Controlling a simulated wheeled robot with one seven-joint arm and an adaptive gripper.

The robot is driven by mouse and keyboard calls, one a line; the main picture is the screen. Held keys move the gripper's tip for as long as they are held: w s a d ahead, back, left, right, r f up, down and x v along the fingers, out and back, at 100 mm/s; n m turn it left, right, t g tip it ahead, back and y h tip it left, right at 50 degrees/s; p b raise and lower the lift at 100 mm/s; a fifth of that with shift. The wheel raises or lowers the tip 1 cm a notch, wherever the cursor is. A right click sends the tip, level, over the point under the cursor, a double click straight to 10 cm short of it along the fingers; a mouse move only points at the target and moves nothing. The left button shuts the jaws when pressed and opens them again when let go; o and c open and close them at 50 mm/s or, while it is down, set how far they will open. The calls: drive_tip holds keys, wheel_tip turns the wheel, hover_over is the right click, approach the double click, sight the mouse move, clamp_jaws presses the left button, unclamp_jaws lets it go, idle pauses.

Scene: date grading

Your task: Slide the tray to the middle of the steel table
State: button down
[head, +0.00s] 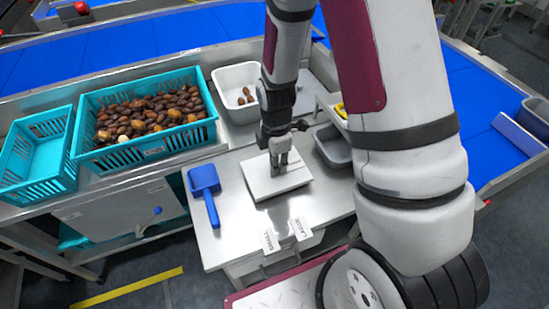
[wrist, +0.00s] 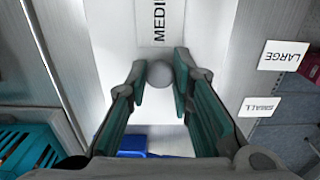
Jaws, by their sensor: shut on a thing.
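The tray (head: 262,188) is a flat white square on the steel table (head: 235,240), right of the blue scoop. In the wrist view the white tray surface (wrist: 118,45) bears a label starting "MEDI" and a round grey knob (wrist: 158,74). My gripper (head: 280,166) points straight down over the tray. Its fingers (wrist: 160,82) stand on both sides of the knob and are shut on it. In the head view the fingers hide the knob and part of the tray.
A blue scoop (head: 204,180) lies left of the tray. A white bin (head: 226,78) with a few dates and a grey bin (head: 331,150) stand behind and right. A teal crate (head: 150,150) of dates is at left. Small and large labels (head: 301,229) sit at the front edge.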

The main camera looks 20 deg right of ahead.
sight(281, 179)
drive_tip(key=shift+s+p, duration=0.55)
drive_tip(key=shift+s, duration=1.05)
drive_tip(key=shift+s, duration=0.1)
drive_tip(key=c, duration=1.3)
unclamp_jaws()
drive_tip(key=shift+c, duration=0.2)
drive_tip(key=o, duration=0.4)
wheel_tip(281, 179, up, 8)
drive_tip(key=p, duration=0.5)
